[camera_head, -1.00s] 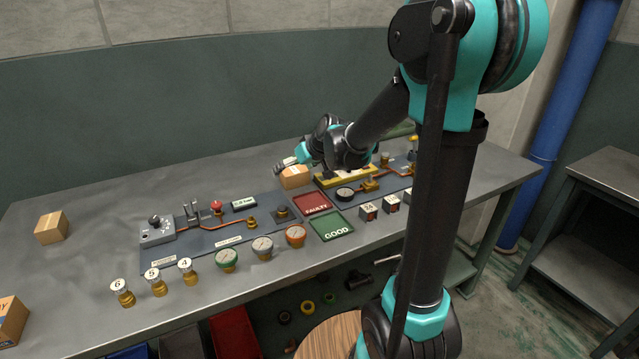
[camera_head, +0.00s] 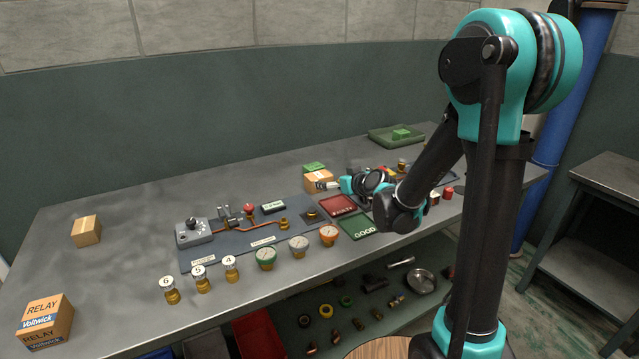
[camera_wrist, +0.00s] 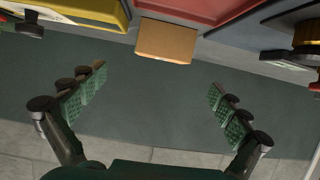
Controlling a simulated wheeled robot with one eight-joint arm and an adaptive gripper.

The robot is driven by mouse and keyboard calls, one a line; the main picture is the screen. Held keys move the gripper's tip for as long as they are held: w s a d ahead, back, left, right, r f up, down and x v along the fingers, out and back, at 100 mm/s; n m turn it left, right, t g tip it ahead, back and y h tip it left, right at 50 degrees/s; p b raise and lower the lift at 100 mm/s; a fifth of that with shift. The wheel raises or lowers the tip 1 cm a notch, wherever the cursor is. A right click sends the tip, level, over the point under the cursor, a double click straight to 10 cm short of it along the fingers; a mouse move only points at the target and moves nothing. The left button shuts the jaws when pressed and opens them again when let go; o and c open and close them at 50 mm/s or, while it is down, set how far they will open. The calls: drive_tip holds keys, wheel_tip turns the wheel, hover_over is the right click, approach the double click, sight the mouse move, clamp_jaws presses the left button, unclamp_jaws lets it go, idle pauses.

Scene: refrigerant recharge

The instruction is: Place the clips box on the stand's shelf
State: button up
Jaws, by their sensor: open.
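A small cardboard box (camera_head: 319,181) stands at the back of the workbench, beside the FAULTY tray; I take it as the clips box, but its label is not readable. In the wrist view the brown box (camera_wrist: 166,41) lies just beyond my gripper (camera_wrist: 158,80), roughly in line with the gap between the fingers. The fingers are spread wide, with nothing between them. In the head view my gripper is low over the bench, just right of the box, its fingertips partly hidden. A grey metal stand (camera_head: 612,170) with a lower shelf (camera_head: 578,243) is at the right.
The red FAULTY tray (camera_head: 337,205) and green GOOD tray (camera_head: 357,226) lie near my arm. Gauges and numbered brass fittings line the bench front. A RELAY box (camera_head: 47,322) and a plain box (camera_head: 87,231) stand left. A green tray (camera_head: 396,137) is at the back right.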

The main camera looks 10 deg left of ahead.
sight(320, 176)
drive_tip(key=x, duration=0.6)
drive_tip(key=shift+a+x, duration=0.2)
drive_tip(key=shift+x, duration=2.35)
drive_tip(key=shift+s+r, duration=0.1)
drive_tip(key=shift+c, duration=0.5)
drive_tip(key=c, duration=1.4)
drive_tip(key=shift+r, duration=0.1)
